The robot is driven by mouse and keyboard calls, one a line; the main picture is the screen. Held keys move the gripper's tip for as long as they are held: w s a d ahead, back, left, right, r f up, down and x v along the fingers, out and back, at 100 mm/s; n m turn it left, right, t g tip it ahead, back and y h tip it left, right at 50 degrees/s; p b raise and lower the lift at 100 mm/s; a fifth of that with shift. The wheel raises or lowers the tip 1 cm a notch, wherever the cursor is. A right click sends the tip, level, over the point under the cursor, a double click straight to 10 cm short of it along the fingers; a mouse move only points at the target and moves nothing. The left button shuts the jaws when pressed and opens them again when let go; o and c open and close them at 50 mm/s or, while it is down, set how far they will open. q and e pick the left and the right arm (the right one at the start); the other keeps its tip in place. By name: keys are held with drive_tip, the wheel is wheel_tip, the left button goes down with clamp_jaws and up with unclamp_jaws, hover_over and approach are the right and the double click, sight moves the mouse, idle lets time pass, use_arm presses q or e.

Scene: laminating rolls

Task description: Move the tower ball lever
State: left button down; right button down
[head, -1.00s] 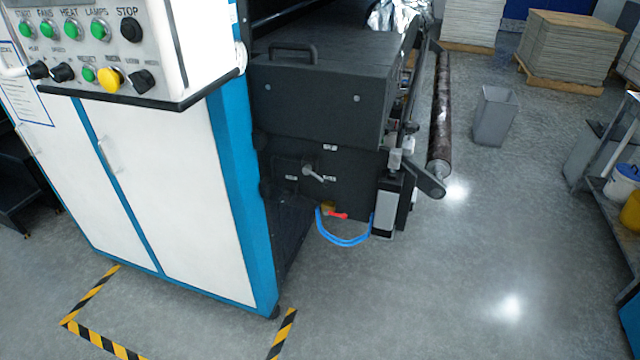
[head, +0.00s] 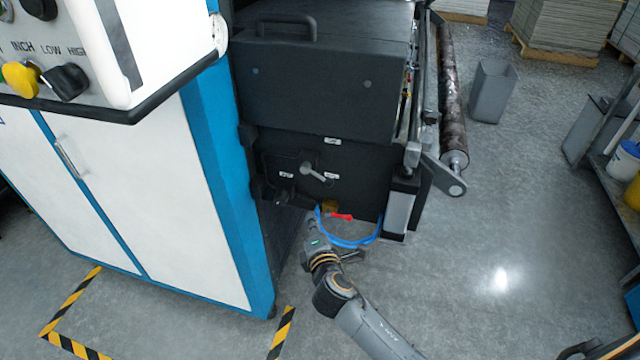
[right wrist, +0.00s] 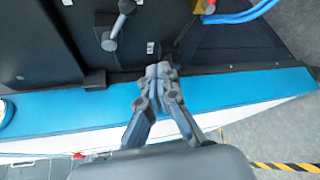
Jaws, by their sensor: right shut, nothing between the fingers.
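The lever (head: 313,172) is a short grey handle with a rounded end on the dark lower panel of the machine, with small white labels around its pivot. It points down to the right in the head view. In the right wrist view the lever (right wrist: 116,27) is at the top left, its ball end near the top edge. My right gripper (head: 311,225) is below the lever in the head view, apart from it. In the right wrist view the right gripper (right wrist: 159,73) has its fingers together and empty. My left gripper is not in view.
A red-handled valve (head: 341,216) and a blue hose (head: 350,243) sit close to my right gripper. The white and blue cabinet (head: 140,170) stands at left. A grey bin (head: 492,92) and a roller (head: 452,85) are at right. Open floor lies at lower right.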

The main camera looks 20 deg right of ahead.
sight(318, 176)
drive_tip(key=w+d+r+p, duration=0.1)
drive_tip(key=w+d, duration=0.3)
drive_tip(key=w, duration=0.4)
drive_tip(key=shift+w+d+r+p, duration=0.3)
drive_tip(key=shift+d+p, duration=0.05)
drive_tip(key=shift+p, duration=0.45)
idle(0.3)
drive_tip(key=shift+d+r+n+p, duration=0.1)
drive_tip(key=shift+r+n+p, duration=0.15)
drive_tip(key=shift+n+p, duration=0.25)
